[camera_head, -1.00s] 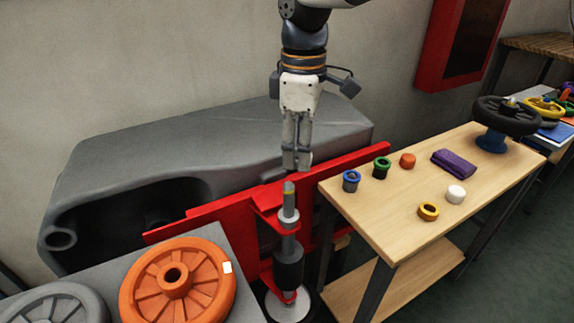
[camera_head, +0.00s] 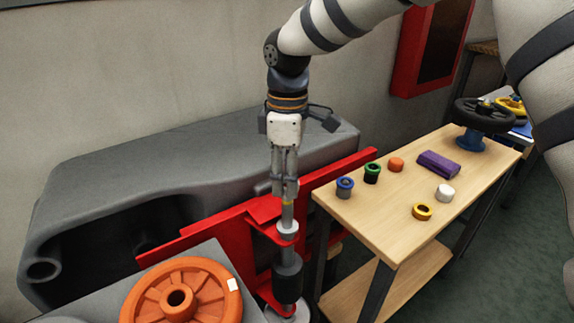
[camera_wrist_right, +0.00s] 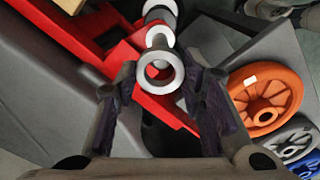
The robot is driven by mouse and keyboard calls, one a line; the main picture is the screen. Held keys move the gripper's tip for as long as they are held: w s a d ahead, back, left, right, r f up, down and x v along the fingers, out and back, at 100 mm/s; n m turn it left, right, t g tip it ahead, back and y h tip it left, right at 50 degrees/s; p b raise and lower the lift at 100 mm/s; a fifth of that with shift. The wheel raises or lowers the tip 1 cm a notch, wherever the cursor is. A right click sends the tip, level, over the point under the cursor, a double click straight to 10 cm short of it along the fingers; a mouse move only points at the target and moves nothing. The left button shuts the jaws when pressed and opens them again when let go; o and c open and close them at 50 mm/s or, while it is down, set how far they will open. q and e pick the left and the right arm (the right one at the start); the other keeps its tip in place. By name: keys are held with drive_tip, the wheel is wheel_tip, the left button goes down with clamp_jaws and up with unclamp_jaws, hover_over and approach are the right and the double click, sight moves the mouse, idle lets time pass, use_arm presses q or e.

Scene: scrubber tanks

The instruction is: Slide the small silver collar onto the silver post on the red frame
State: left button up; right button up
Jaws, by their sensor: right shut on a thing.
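The silver collar (camera_wrist_right: 160,72) is a small ring between the fingertips of my right gripper in the right wrist view; red and a pale patch show through its hole. My right gripper (camera_head: 284,192) is shut on it and points down at the top of the silver post (camera_head: 288,214). The post stands upright on the red frame (camera_head: 263,211) and has a yellow band near its top. In the head view the fingertips overlap the post's top, and the collar is hard to make out. I cannot tell whether the collar is around the post. My left gripper is not in view.
A grey tank (camera_head: 180,165) lies behind the frame. An orange wheel (camera_head: 150,299) is at the front left. A wooden table (camera_head: 390,220) on the right holds several small rings, a purple block (camera_head: 438,163) and a dark handwheel (camera_head: 484,114).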

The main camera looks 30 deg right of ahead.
drive_tip(key=shift+f, duration=0.4)
idle(0.7)
drive_tip(key=shift+f, duration=0.1)
drive_tip(key=shift+f, duration=0.55)
drive_tip(key=shift+f, duration=0.1)
drive_tip(key=shift+f, duration=0.75)
drive_tip(key=o, duration=1.3)
